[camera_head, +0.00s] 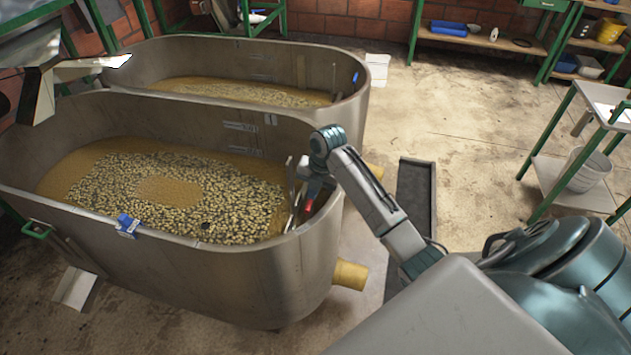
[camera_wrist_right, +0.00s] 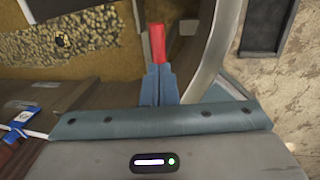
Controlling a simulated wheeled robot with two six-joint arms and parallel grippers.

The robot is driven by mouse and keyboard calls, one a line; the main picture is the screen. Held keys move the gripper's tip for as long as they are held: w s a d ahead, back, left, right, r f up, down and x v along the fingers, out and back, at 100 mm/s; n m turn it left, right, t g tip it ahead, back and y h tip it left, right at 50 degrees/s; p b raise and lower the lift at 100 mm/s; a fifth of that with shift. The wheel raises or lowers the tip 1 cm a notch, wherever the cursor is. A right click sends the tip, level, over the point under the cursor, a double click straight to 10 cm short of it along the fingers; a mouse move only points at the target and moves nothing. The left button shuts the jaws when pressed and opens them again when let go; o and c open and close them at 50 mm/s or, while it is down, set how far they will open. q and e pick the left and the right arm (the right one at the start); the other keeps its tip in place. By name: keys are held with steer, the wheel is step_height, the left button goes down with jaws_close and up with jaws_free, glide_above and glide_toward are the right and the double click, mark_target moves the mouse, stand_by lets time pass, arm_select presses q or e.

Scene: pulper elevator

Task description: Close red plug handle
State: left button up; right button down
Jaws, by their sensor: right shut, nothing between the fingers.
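The red plug handle (camera_head: 309,205) is at the right end of the near tank, just inside its rim. In the right wrist view the red handle (camera_wrist_right: 157,44) stands straight beyond my fingertips. My right gripper (camera_head: 313,188) reaches over the rim and points down at the handle. In the wrist view its blue-grey fingers (camera_wrist_right: 158,72) are together, with their tips at the lower end of the red part. Touching or just short of it, I cannot tell. The lower part of the handle is hidden behind the fingers. My left gripper is not in view.
The near metal tank (camera_head: 250,275) holds pale beans in brownish liquid. A second tank (camera_head: 345,115) stands behind it. The tank's curved rim (camera_wrist_right: 209,45) passes close right of my fingers. A yellow pipe end (camera_head: 350,275) sticks out below. A dark floor channel (camera_head: 416,195) lies to the right.

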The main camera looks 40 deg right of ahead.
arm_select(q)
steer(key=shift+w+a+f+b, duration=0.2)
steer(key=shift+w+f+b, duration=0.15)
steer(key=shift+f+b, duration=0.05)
arm_select(e)
steer(key=f, duration=0.5)
steer(key=shift+s+f, duration=0.15)
steer(key=shift+s, duration=0.05)
